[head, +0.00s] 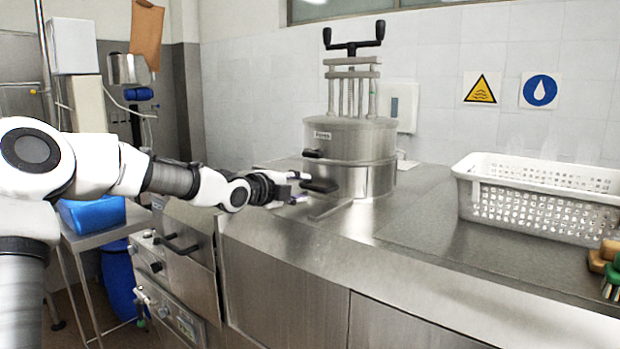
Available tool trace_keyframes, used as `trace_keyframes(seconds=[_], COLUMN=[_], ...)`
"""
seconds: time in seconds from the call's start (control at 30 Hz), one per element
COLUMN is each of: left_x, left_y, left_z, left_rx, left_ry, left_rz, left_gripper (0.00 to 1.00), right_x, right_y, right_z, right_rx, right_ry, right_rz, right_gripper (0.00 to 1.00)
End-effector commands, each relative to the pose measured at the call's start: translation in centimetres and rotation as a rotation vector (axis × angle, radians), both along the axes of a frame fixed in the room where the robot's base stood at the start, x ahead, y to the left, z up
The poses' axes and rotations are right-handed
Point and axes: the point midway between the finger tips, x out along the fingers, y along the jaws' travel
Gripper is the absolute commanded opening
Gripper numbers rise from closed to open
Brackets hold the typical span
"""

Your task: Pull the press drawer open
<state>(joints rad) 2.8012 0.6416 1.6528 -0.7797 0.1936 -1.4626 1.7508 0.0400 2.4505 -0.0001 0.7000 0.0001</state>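The press (350,140) is a round steel drum with a screw frame and a black two-grip crank on top, standing on the steel counter near the wall. A black handle (321,185) projects low at its front left, and a smaller black knob (312,153) sits higher on the drum. My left gripper (301,187) is just left of the low handle, with its fingers apart, pointing at it. I cannot tell whether the fingers touch the handle. The drawer itself is hard to make out behind the handle and gripper. My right gripper is not in view.
A white perforated basket (545,207) stands on the counter (430,225) at the right, with brushes (606,262) at the right edge. The counter between press and basket is clear. Below left is a steel appliance (190,265) with a black handle; a blue tub (92,214) stands beyond.

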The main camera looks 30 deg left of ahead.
Motion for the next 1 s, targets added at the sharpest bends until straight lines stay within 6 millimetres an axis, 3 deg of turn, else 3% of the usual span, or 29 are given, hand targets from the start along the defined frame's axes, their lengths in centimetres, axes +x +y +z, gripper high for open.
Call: trace_keyframes(seconds=[0.03, 0.13, 0.3, 0.53, 0.63, 0.67, 1.0], left_x=[1.0, 2.7, 4.1, 4.2, 4.2, 4.2, 4.2], left_y=[-0.1, -0.2, -0.4, -0.4, -0.4, -0.4, -0.4], left_z=[0.6, -0.1, -0.8, -1.0, -1.0, -1.0, -1.0], left_rx=[0.004, 0.003, 0.001, 0.000, 0.000, 0.000, 0.001], left_ry=[0.006, 0.004, 0.001, 0.000, 0.000, 0.000, 0.000], left_rz=[0.000, -0.001, -0.002, -0.002, -0.002, -0.002, -0.001], left_gripper=[0.39, 0.39, 0.39, 0.39, 0.04, 0.00, 0.00], right_x=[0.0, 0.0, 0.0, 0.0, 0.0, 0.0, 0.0], right_y=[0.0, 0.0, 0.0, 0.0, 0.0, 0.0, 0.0], right_z=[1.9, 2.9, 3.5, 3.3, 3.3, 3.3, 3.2], right_rx=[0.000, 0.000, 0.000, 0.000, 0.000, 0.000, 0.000], right_ry=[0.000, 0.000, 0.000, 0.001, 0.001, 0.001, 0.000], right_rz=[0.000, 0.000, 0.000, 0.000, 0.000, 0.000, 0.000], right_gripper=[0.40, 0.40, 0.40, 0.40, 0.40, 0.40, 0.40])
